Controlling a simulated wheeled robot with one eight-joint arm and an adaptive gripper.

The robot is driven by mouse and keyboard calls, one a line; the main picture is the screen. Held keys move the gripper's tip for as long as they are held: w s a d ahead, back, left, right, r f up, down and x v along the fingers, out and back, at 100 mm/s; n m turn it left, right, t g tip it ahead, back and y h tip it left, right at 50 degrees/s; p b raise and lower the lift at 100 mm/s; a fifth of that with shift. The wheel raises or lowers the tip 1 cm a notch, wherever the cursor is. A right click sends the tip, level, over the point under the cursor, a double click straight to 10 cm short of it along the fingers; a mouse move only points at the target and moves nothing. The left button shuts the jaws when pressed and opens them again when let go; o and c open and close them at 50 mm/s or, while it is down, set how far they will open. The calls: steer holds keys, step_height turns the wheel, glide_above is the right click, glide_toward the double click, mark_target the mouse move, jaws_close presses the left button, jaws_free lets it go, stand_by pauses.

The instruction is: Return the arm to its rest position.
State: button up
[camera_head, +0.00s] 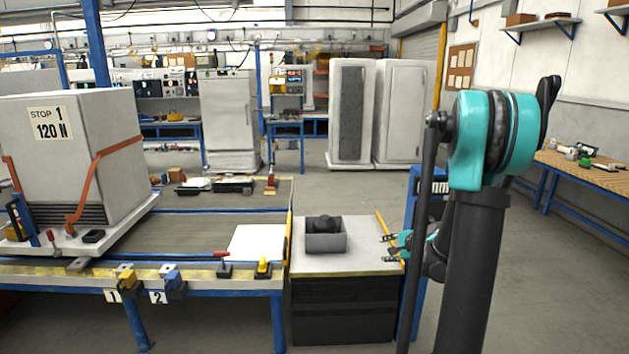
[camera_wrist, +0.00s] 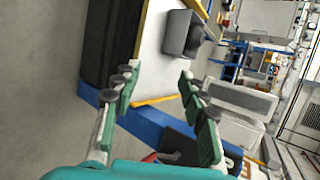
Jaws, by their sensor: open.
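My arm, teal and dark grey, rises on the right of the head view. My gripper (camera_head: 390,246) is partly hidden behind the arm there and points left, at the right edge of a white-topped cabinet (camera_head: 340,264). In the wrist view my gripper (camera_wrist: 158,78) has its two green-and-grey fingers wide apart. Nothing is held between them. The cabinet top (camera_wrist: 152,60) and its yellow edge strip (camera_wrist: 155,100) show beyond the fingers.
A grey bin (camera_head: 326,243) with a dark object inside stands on the cabinet. A blue post (camera_head: 408,215) stands close to my gripper. A workbench (camera_head: 200,235) with a large white box (camera_head: 105,140) is at left. A wooden-topped table (camera_head: 590,178) is at right.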

steer(key=s+a+n+g+h, duration=0.1)
steer(key=s+a+n+g, duration=0.2)
steer(key=s, duration=0.5)
steer(key=s+a+n+h, duration=0.1)
steer(key=s+a+n, duration=0.35)
steer(key=s, duration=0.35)
steer(key=s+d+f+n+g+h, duration=0.1)
steer(key=s+f+n, duration=0.1)
steer(key=s+n, duration=0.2)
steer(key=s+f+n+g+h, duration=0.1)
steer(key=s+n, duration=0.3)
steer(key=s, duration=0.7)
steer(key=shift+s+d+f+h, duration=0.15)
steer(key=shift+d+f+h, duration=0.2)
steer(key=shift+f, duration=0.1)
steer(key=shift+c, duration=0.6)
